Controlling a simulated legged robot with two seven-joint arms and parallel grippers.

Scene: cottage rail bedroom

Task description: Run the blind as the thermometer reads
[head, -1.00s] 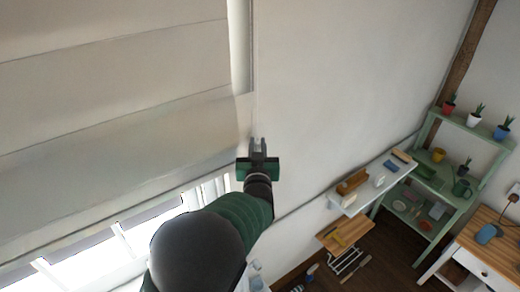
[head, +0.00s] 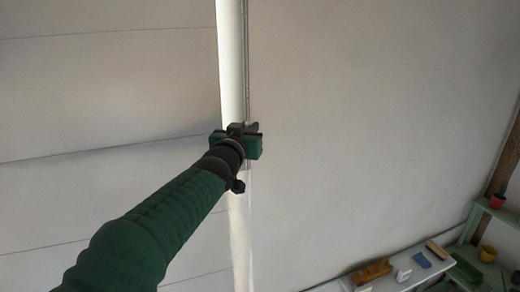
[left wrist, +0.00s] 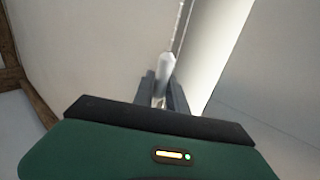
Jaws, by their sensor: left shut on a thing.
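The pale fabric blind (head: 90,95), with horizontal fold lines, fills the left of the head view. Its lower edge is out of view. A thin cord (head: 248,55) hangs along the wall beside it. My left gripper (head: 252,128) is at this cord, just right of the blind's edge. In the left wrist view its dark fingers (left wrist: 166,92) are shut on a pale, clear cord pull (left wrist: 163,72), with a beaded cord (left wrist: 181,28) running up from it. No thermometer can be made out. My right gripper is not in view.
The bare wall (head: 370,110) right of the cord is clear. A white shelf (head: 395,275) with small items is at the lower right. A green shelf unit (head: 492,212) with a red pot (head: 497,202) stands at the right edge.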

